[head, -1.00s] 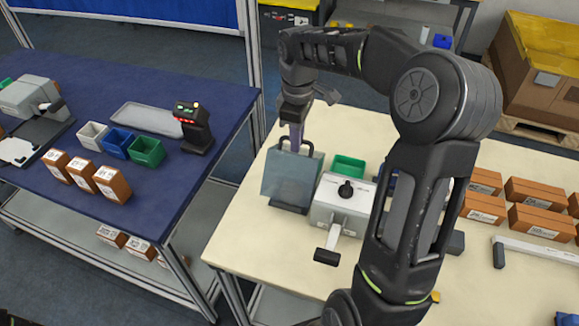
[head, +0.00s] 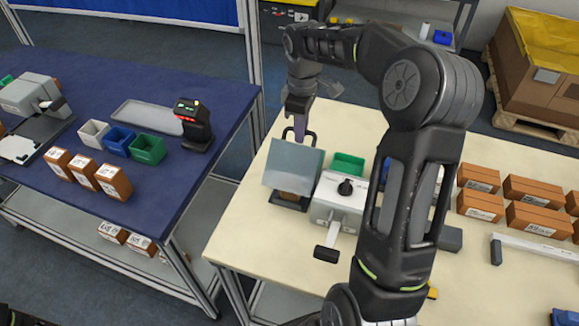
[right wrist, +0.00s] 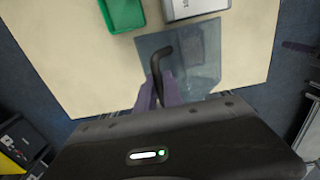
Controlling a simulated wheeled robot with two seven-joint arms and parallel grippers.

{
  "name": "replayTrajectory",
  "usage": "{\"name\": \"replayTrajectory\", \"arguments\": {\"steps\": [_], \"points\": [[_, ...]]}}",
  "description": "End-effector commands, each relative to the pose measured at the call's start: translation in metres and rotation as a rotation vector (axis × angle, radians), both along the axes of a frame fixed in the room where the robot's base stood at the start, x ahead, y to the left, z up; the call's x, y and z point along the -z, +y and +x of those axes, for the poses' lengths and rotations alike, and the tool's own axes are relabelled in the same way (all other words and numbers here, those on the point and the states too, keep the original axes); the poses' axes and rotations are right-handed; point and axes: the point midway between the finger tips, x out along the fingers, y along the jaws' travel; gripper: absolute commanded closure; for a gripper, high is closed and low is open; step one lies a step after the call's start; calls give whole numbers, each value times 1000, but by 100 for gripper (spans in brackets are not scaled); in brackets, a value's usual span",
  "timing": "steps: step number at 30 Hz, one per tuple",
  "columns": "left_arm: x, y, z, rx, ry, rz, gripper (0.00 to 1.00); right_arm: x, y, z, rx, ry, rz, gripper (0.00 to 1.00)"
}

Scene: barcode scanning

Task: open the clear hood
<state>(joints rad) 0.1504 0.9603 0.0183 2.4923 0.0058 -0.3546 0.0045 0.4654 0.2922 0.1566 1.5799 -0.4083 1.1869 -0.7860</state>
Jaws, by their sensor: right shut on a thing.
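The clear hood (head: 293,167) is a bluish see-through cover at the left of the cream table, beside a grey machine. It is tilted up, with a gap above its dark base (head: 283,202). A dark handle (head: 310,140) stands at its upper edge. In the right wrist view the fingers (right wrist: 160,93) close around the dark handle (right wrist: 161,62), with the hood (right wrist: 200,60) beyond. My left gripper is not in view.
The grey machine (head: 335,204) with a black knob and lever stands right of the hood. A green bin (head: 347,164) is behind it. Several brown boxes (head: 535,191) lie at the right. The blue table (head: 200,168) holds bins, boxes and a scanner (head: 194,125).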

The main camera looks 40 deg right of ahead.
Motion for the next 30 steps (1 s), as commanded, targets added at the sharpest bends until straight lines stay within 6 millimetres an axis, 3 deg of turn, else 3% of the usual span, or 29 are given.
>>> {"name": "replayTrajectory", "arguments": {"steps": [7,18,30], "points": [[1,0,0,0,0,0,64,5,-2,-1,0,9,3,97],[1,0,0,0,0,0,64,12,-22,13,0,9,3,97],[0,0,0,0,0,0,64,11,-24,16,0,5,2,97]]}}
